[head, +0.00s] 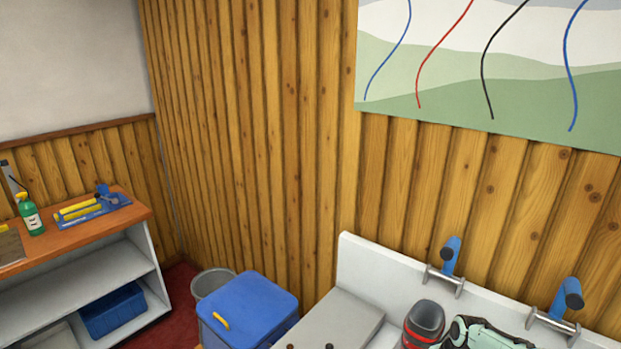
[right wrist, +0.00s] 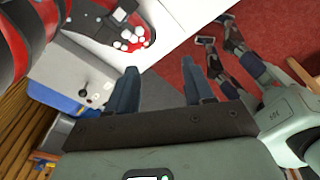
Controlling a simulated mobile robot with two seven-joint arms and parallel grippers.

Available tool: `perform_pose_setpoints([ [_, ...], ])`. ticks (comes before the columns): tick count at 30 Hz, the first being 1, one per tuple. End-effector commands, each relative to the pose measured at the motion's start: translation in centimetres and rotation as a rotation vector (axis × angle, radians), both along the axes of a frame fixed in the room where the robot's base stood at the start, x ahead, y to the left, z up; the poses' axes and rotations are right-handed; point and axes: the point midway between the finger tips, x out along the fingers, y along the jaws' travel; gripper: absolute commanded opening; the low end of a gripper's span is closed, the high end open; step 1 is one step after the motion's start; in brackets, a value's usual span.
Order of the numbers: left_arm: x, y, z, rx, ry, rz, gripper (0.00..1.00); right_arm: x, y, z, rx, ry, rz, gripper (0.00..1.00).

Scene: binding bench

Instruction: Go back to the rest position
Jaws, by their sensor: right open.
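My right gripper (right wrist: 160,82) is open in the right wrist view, with nothing between its two blue-grey fingers. It hangs over grey and red floor beside the white bench edge (right wrist: 88,28). A pale green part of my own arm shows at the bottom of the head view, over the white bench (head: 368,262). The right gripper's fingers do not show in the head view.
A dark object with red bands (head: 424,318) stands close to my arm. A grey box (head: 335,318) and blue-handled fittings (head: 450,257) are on the bench. A blue bin (head: 248,308), a grey bucket (head: 212,282) and an orange-topped shelf (head: 130,212) are left.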

Motion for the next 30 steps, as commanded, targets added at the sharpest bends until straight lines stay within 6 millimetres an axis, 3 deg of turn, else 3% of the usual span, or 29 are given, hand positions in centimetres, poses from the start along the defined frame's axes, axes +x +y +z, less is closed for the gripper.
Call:
perform_pose_setpoints([
  [1,0.1,0.0,0.1,0.000,-0.002,0.000,0.43,-0.8,1.7,-3.4,0.034,0.039,-0.118,0.52],
  [6,0.0,0.0,0.0,-0.001,-0.001,-0.001,0.43,-4.6,7.3,-13.0,0.129,0.164,-0.619,0.52],
  [9,0.0,0.0,0.0,0.000,0.001,0.000,0.43,-8.2,10.3,-17.6,0.165,0.257,-0.934,0.52],
  [13,0.0,0.0,0.0,0.000,0.001,0.000,0.43,-13.8,13.7,-22.0,0.176,0.383,-1.349,0.52],
  [18,0.0,0.0,0.0,0.000,0.000,0.000,0.43,-20.6,16.3,-24.8,0.149,0.506,-1.815,0.52],
  [21,0.0,0.0,0.0,0.000,0.000,0.000,0.43,-23.2,16.9,-25.3,0.129,0.542,-1.999,0.52],
  [25,0.0,0.0,0.0,0.000,0.000,0.000,0.43,-24.8,17.2,-25.5,0.116,0.560,-2.122,0.52],
  [30,0.0,0.0,0.0,0.000,0.000,0.000,0.43,-25.0,17.2,-25.6,0.116,0.561,-2.149,0.52],
])
